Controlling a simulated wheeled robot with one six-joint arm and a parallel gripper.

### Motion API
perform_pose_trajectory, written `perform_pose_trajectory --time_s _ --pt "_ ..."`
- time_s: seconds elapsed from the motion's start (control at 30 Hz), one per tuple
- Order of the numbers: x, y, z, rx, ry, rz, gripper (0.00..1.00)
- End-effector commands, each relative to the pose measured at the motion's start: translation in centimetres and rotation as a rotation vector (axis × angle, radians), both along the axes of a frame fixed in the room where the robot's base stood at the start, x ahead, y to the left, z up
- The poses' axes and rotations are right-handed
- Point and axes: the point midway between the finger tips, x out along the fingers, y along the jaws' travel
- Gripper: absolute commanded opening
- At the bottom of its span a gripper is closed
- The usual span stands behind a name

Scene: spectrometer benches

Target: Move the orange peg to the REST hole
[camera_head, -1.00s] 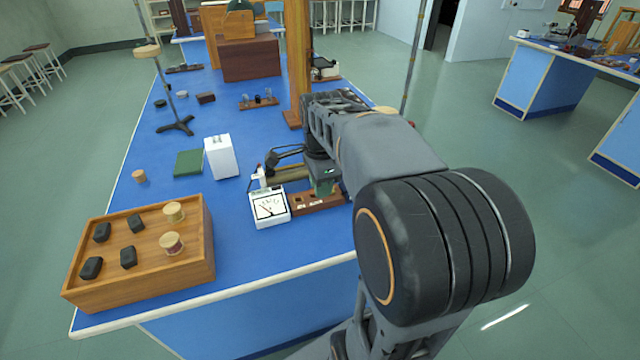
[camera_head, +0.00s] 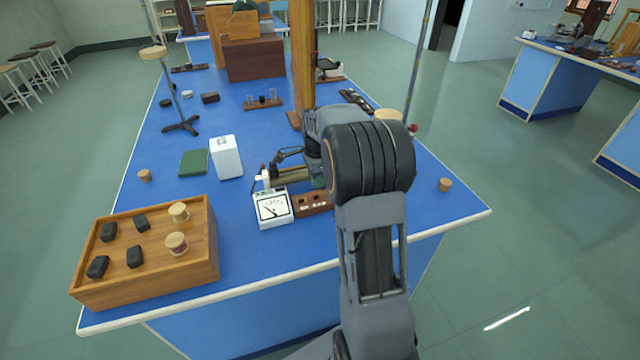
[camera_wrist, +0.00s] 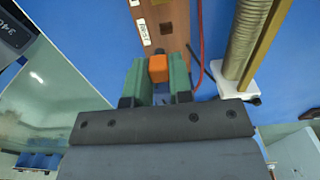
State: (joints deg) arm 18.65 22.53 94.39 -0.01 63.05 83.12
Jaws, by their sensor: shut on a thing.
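The orange peg (camera_wrist: 158,69) sits between the green fingers of my gripper (camera_wrist: 160,78) in the wrist view. The gripper is shut on it, over the near end of a brown wooden strip (camera_wrist: 174,47). A small white label (camera_wrist: 144,32) on the strip seems to read REST, with a dark hole (camera_wrist: 165,28) beside it, just beyond the peg. I cannot tell whether the peg's lower end is above or inside the strip. In the head view the strip (camera_head: 318,208) shows beside the white meter, and my arm hides the peg and most of my gripper.
A white meter (camera_head: 272,207) stands left of the strip. In the wrist view a coil (camera_wrist: 246,40) and a red wire (camera_wrist: 197,30) lie close on the right. A wooden box (camera_head: 150,285) with black and tan knobs is at the front left. The bench's front right is mostly clear.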

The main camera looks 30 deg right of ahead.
Motion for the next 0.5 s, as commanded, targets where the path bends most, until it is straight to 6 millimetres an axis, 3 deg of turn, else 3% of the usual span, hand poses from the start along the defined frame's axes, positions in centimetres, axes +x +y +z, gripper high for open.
perform_pose_trajectory --time_s 0.17,0.5 --pt "0.8 -0.3 0.5 0.0 0.0 0.004 0.0" --pt "0.9 -0.3 -0.5 0.0 0.0 0.006 0.0"
